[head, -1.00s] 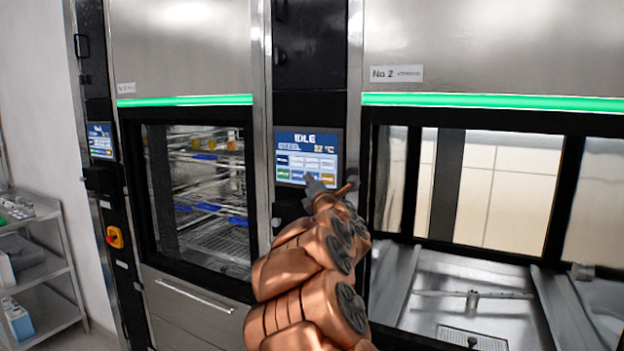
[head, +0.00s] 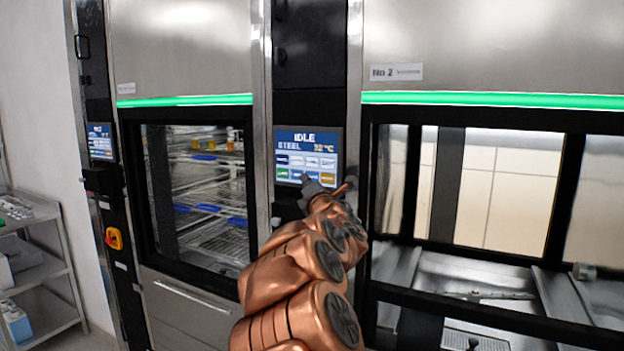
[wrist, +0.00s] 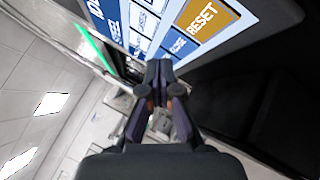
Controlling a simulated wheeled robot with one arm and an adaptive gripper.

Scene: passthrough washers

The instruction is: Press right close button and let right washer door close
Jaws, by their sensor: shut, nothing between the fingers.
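The right washer, No. 2 (head: 500,50), has a black-edged door (head: 480,312) part way up its opening. Its chamber shows above and behind that edge. The control panel (head: 307,142) left of the opening reads IDLE and has rows of buttons. My gripper (head: 318,184) is shut and empty at the lower edge of this panel, covering part of the bottom row. In the wrist view the fingertips (wrist: 160,66) are together just below a blue button (wrist: 177,45), seemingly the close button, beside the orange RESET button (wrist: 208,20). I cannot tell whether they touch the panel.
The left washer (head: 180,50) has its glass door shut, with racks inside and its own panel (head: 100,141) at far left. A metal shelf (head: 40,265) stands at the left wall. My copper arm crosses the lower middle.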

